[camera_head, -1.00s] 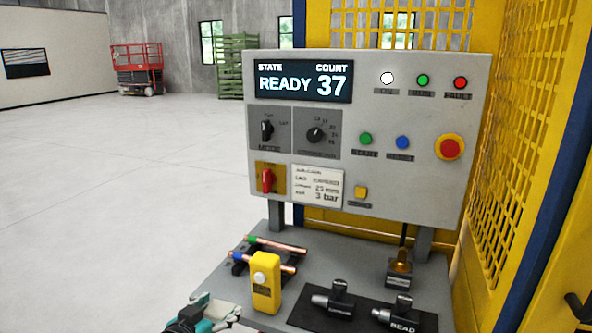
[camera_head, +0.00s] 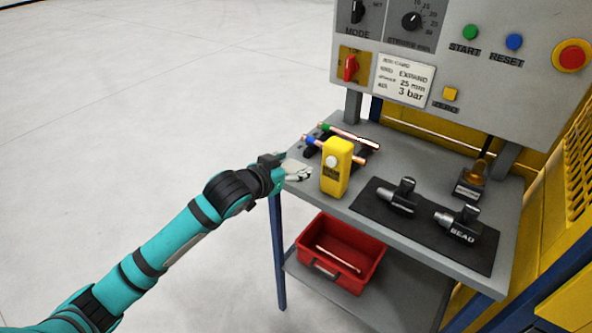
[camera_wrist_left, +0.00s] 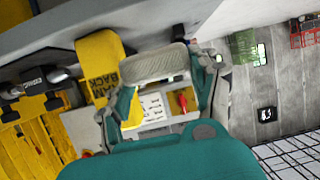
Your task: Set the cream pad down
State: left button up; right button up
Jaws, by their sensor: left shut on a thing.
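My left gripper (camera_head: 291,172) is at the left edge of the grey bench (camera_head: 370,218). In the left wrist view its fingers are shut on the cream pad (camera_wrist_left: 155,63), a small rounded block with a textured face that looks greyish there. In the head view the pad is small and partly hidden by the gripper, so I cannot tell if it touches the bench. A yellow block with a white button (camera_head: 336,178) stands upright just right of the gripper. My right gripper is not in view.
Copper tubes with green and blue marks (camera_head: 348,137) lie on a dark rack behind the yellow block. A black mat (camera_head: 425,228) holds two tools. A red bin (camera_head: 352,236) with a tube stands on the lower shelf. The control panel (camera_head: 440,60) rises behind.

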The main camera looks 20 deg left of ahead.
aim_at(292, 166)
pick_arm(q)
jog(key=w+a+r, duration=0.2)
jog(key=w+r, duration=0.2)
jog(key=w, duration=0.2)
jog(key=shift+w+r+m+h, duration=0.2)
jog(key=shift+m+h, duration=0.1)
notch_tip(292, 166, down, 9)
jog(key=shift+f+p, duration=0.2)
jog(key=shift+p, duration=0.85)
jog(key=shift+f, duration=0.1)
jog(key=shift+f, duration=0.15)
jog(key=o, duration=1.1)
